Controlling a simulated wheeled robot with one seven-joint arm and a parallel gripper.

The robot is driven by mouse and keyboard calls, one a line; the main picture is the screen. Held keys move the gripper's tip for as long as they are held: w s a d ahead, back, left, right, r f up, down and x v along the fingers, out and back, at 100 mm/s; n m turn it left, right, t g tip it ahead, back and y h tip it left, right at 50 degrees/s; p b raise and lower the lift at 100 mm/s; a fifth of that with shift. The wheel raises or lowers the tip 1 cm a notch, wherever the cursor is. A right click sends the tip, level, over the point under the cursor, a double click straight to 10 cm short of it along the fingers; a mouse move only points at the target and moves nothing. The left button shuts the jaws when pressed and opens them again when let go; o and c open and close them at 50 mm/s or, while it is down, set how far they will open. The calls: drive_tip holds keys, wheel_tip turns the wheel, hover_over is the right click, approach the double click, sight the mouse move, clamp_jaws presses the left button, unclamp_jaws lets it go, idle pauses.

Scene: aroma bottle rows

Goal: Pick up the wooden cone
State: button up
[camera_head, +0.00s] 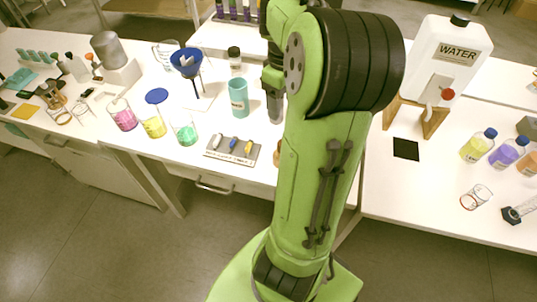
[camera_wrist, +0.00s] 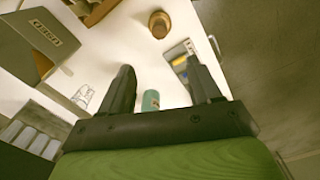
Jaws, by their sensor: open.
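A brown, round wooden object (camera_wrist: 160,24), seemingly the wooden cone, stands on the white table at the top of the wrist view. Its darker top faces the camera, so its full shape is hard to tell. In the head view only a brown sliver (camera_head: 277,155) shows beside my green arm, which hides the rest. My gripper (camera_wrist: 160,66) is open, with two dark fingers spread and nothing between them in its grasp. The wooden object is beyond the fingertips, apart from them. In the head view my arm largely hides the gripper.
A small tray (camera_head: 216,154) with blue and yellow pieces lies near the table's front edge, close to the wooden object. A teal cup (camera_head: 239,97) stands behind it. Beakers (camera_head: 152,120) stand left. A water canister (camera_head: 455,60) is on a wooden stand (camera_head: 432,123) at right.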

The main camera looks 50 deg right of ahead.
sight(280, 142)
wheel_tip(280, 142, down, 11)
drive_tip(key=b, duration=0.4)
drive_tip(key=shift+w+f+b, duration=0.1)
drive_tip(key=shift+f+b, duration=0.05)
drive_tip(key=shift+b, duration=0.25)
wheel_tip(280, 142, down, 5)
drive_tip(key=b, duration=0.2)
drive_tip(key=shift+d+b, duration=0.1)
drive_tip(key=shift+b, duration=0.25)
drive_tip(key=c, duration=1.1)
